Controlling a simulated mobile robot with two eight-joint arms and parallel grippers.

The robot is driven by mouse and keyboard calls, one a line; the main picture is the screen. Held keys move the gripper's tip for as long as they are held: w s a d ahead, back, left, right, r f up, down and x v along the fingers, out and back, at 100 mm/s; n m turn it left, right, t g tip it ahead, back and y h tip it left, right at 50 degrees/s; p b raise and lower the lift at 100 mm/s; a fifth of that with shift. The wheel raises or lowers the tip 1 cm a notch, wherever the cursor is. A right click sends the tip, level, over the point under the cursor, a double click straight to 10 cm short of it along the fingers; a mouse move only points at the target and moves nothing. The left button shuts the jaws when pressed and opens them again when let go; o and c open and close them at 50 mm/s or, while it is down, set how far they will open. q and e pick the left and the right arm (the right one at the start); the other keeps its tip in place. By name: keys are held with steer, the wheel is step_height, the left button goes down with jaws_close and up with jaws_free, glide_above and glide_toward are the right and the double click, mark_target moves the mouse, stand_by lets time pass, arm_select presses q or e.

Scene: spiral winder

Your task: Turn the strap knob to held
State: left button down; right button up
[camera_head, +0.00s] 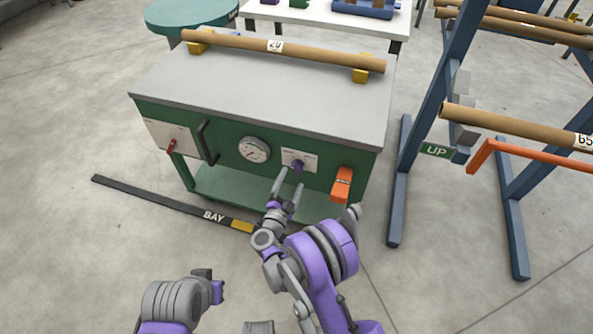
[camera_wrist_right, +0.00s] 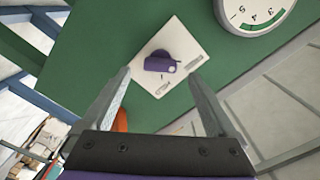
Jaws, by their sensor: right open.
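The strap knob (camera_head: 298,165) is purple and sits on a white labelled plate (camera_head: 289,156) on the green front of the bench. In the right wrist view the knob (camera_wrist_right: 160,63) lies just ahead of and between the fingers, its bar roughly across the picture. My right gripper (camera_head: 290,178) is open and empty, pointing at the knob; no contact shows. In the wrist view its fingers (camera_wrist_right: 158,76) stand on either side of the knob. Part of my left arm shows at bottom left; its fingers are not visible.
A cardboard tube (camera_head: 285,50) rests on the bench top. A blue rack (camera_head: 429,110) stands right.

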mark_target(296, 171)
steer(key=x, duration=0.5)
steer(key=shift+w+d, duration=0.15)
steer(key=shift+w, duration=0.1)
steer(key=c, duration=1.4)
steer(key=shift+o, duration=0.2)
